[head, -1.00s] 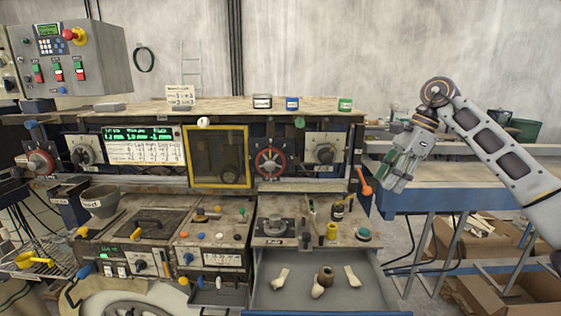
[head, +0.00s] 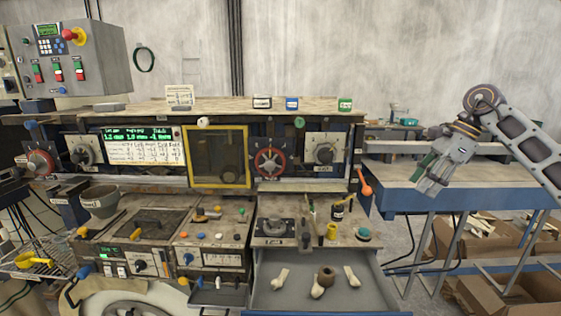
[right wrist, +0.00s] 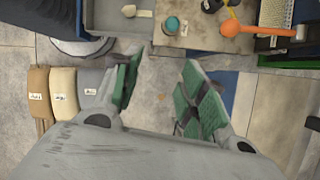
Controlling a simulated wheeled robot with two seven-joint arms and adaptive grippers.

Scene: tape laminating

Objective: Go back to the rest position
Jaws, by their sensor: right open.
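My right gripper (head: 431,180) is at the right in the head view, in front of the blue table and to the right of the laminating machine (head: 216,154). In the right wrist view its two green-padded fingers (right wrist: 163,93) are spread apart with nothing between them, above the floor. My left gripper is not in view.
An open drawer (head: 372,291) holding several small items sticks out from the machine. An orange-handled lever (head: 364,181) projects from the machine's right side. The blue table (head: 400,203) stands at the right with cardboard boxes (head: 494,293) below. Floor shows between machine and table.

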